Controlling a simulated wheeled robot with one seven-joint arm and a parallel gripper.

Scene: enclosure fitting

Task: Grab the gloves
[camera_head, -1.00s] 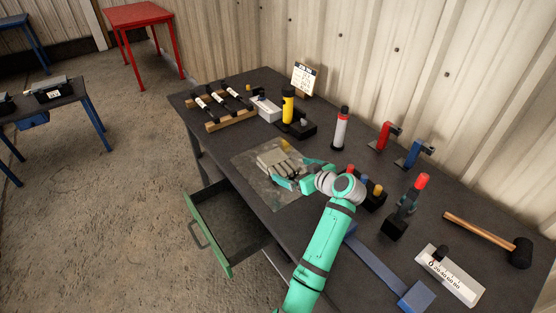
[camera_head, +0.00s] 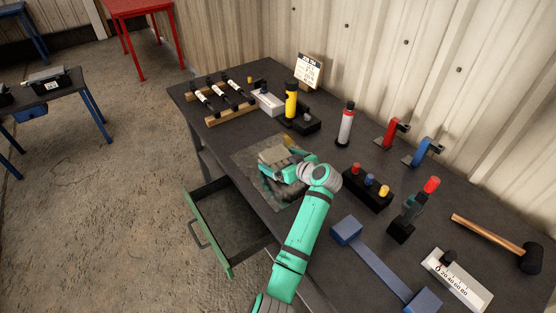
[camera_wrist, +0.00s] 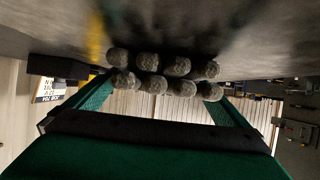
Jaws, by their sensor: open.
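The grey-beige gloves (camera_head: 273,155) lie on a grey mat (camera_head: 251,168) near the front edge of the dark workbench. My teal gripper (camera_head: 272,167) is low at the gloves and hides part of them in the head view. In the wrist view, the rounded glove fingertips (camera_wrist: 148,85) show in two rows between the two green fingers of my gripper (camera_wrist: 158,95). The fingers are apart, one on each side of the gloves. I cannot tell whether they touch the gloves.
An open green drawer (camera_head: 207,238) juts out below the bench front. Behind and right of the gloves stand a yellow cylinder (camera_head: 291,98), a white-and-red bottle (camera_head: 346,126) and a black block with coloured knobs (camera_head: 366,190). A blue bar (camera_head: 379,267) lies at right front.

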